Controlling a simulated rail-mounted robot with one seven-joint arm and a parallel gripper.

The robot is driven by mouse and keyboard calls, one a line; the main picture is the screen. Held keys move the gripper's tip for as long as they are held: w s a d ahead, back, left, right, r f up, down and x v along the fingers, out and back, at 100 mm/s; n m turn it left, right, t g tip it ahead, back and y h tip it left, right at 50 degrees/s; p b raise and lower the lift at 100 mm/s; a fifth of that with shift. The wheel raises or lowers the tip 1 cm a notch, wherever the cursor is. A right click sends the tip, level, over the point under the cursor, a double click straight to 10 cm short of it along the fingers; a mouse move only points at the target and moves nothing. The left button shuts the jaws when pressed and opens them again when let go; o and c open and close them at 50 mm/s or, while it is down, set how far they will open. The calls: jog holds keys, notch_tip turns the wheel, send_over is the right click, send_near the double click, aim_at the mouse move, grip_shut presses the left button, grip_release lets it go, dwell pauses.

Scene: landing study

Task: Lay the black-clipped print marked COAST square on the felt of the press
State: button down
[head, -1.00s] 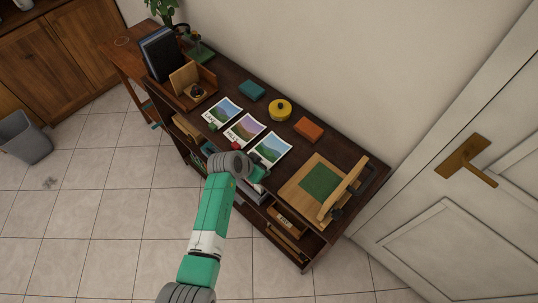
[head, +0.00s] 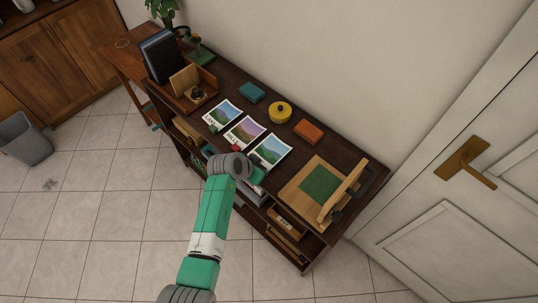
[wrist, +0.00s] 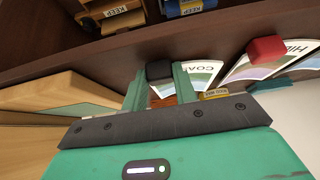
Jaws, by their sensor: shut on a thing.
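The COAST print (head: 270,149) lies on the dark shelf top, rightmost of three landscape prints. In the wrist view, its card (wrist: 199,77) with the letters COA lies just beyond the fingers. My gripper (wrist: 158,82) is shut on the black clip (wrist: 159,70) at the print's near edge. In the head view my wrist hides most of the gripper and clip. The press (head: 298,191) stands to the right, its wooden lid (head: 342,190) raised and its green felt (head: 321,181) bare.
The middle print (head: 243,131) has a red clip (wrist: 267,49); the left print (head: 222,114) has a green one. An orange block (head: 309,131), a yellow round tin (head: 280,112) and a teal block (head: 251,92) stand behind. The wall borders the back.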

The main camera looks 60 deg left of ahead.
notch_tip(320, 180, up, 6)
jog(key=p, duration=0.4)
jog(key=shift+f+p, duration=0.1)
jog(key=shift+p, duration=0.25)
jog(key=shift+f, duration=0.1)
